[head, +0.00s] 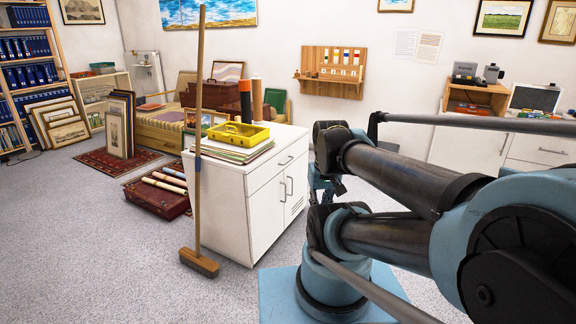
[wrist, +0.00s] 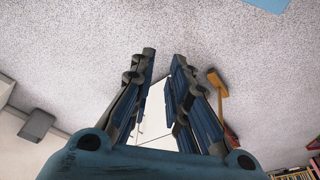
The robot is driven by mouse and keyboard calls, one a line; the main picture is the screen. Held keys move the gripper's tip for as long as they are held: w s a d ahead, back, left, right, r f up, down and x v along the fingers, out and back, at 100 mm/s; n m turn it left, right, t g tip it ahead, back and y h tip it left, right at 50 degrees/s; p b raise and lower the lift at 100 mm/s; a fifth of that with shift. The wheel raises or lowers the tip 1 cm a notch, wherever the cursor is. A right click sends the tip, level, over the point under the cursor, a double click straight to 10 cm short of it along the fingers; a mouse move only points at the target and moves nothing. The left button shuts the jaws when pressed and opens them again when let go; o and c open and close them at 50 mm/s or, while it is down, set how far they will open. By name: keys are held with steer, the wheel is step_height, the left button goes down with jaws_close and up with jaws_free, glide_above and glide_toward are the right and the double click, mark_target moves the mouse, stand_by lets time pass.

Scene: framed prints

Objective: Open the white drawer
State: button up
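A white cabinet (head: 222,210) stands in the middle of the head view. The drawer handle cannot be made out there. In the head view my arm hides most of my gripper, right of the cabinet.
A broom (head: 197,150) stands upright against the cabinet's left side. A yellow tray (head: 238,134) lies on flat sheets on its top. A red case (head: 158,198) lies behind on the floor. Another white cabinet (head: 468,146) stands at the back right. Grey floor (head: 110,260) is clear at the front left.

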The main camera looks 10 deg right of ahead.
mark_target(288, 162)
steer(key=w+a+r+m+y, duration=0.1)
steer(key=w+a+r+y, duration=0.15)
steer(key=w+r, duration=0.4)
steer(key=w+m+t+y, duration=0.25)
steer(key=w+y, duration=0.25)
steer(key=w, duration=2.7)
steer(key=w+d+f+m+t+y, duration=0.1)
steer(key=w+d+f, duration=0.25)
steer(key=w, duration=0.45)
steer(key=w+d+f+m+t+y, duration=0.1)
steer(key=w+d+f+y, duration=0.15)
steer(key=w+f, duration=0.35)
steer(key=w+d+f+m+t+y, duration=0.1)
steer(key=w+d+f, duration=0.4)
steer(key=f, duration=0.2)
steer(key=w+d+f+m+t, duration=0.1)
steer(key=w+d+f+t, duration=0.1)
steer(key=w+d+f, duration=0.35)
steer(key=shift+g, duration=0.25)
steer(key=x, duration=0.5)
steer(key=s+a+x, duration=0.1)
steer(key=x, duration=1.1)
steer(key=shift+s+a+f, duration=0.15)
steer(key=shift+s+a, duration=0.1)
steer(key=shift+s, duration=0.05)
